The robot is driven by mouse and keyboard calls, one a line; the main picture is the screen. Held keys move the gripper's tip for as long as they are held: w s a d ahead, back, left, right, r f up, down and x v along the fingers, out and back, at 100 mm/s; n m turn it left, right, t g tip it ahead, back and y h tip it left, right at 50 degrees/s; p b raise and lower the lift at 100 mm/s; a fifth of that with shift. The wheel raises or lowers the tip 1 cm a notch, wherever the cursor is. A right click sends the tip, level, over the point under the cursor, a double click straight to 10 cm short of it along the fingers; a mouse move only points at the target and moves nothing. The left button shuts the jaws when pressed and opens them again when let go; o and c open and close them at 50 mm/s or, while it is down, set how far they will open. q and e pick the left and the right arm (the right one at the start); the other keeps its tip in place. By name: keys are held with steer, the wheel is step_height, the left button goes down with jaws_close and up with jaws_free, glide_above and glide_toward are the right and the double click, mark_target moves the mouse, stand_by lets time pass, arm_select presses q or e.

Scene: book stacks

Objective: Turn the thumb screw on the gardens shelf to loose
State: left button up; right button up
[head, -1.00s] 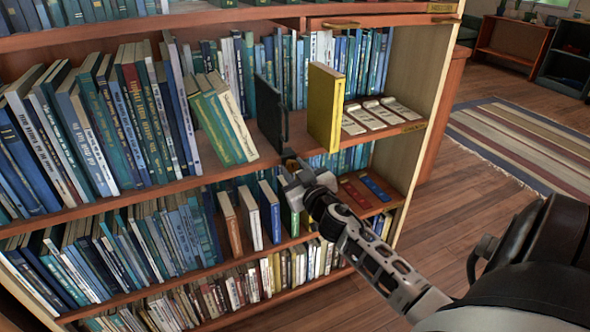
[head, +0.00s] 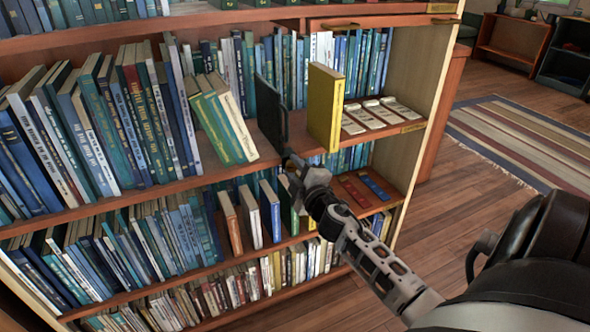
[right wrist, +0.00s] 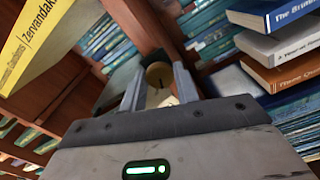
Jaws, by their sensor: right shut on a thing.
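A brass, round-headed thumb screw (right wrist: 159,74) shows in the right wrist view between the two fingers of my right gripper (right wrist: 160,88). The fingers are shut on it. In the head view my right gripper (head: 291,163) is at the front edge of the middle shelf (head: 215,171), just below a dark upright bookend (head: 271,112). There the gripper hides the screw. Any mark showing how far the screw is turned cannot be made out. My left gripper is not in view.
A yellow book (head: 325,108) stands right of the bookend, with white cards (head: 378,114) beyond it. Leaning green books (head: 222,125) are to the left. Books stand on the shelf below, close to my gripper. Open floor (head: 450,215) lies to the right.

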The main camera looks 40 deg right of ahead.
steer(key=n, duration=0.6)
stand_by(0.5)
steer(key=o, duration=1)
steer(key=shift+c, duration=0.2)
steer(key=shift+s, duration=0.1)
steer(key=v, duration=1.5)
steer(key=shift+s+b, duration=0.35)
steer(key=shift+s, duration=0.05)
steer(key=shift+a, duration=0.1)
